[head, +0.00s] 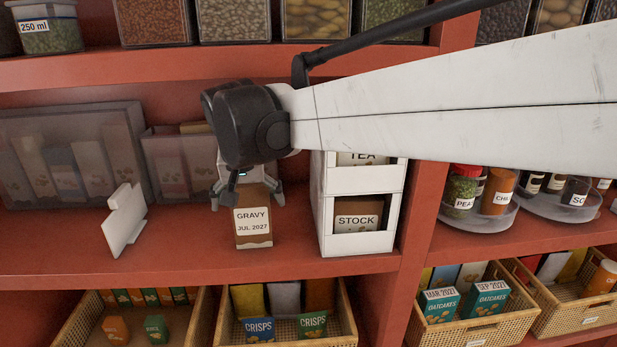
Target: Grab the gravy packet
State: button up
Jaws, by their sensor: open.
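The gravy packet (253,224) is a small brown packet with a white label reading GRAVY JUL 2027. It stands upright on the middle red shelf in the head view. My gripper (247,197) is over the top of the packet, with its fingers open, one at each side of the packet's upper part. Whether the fingers touch the packet cannot be told. The packet's top is partly hidden by the gripper.
A white stand (125,222) is to the left and a white drawer unit (362,243) labelled TEA and STOCK is close on the right. Translucent bins (75,150) stand behind. Baskets (345,318) of packets sit below. The shelf front (190,262) is clear.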

aim_at(250, 200)
jog(key=shift+w+a+r, duration=0.1)
jog(key=shift+w+a, duration=0.05)
jog(key=shift+w, duration=0.45)
jog(key=shift+w+a+p, duration=0.25)
jog(key=shift+w+p, duration=0.25)
jog(key=shift+w, duration=0.7)
jog(key=shift+x, duration=1.55)
jog(key=shift+s, duration=0.2)
jog(key=c, duration=1.2)
jog(key=shift+r, duration=0.1)
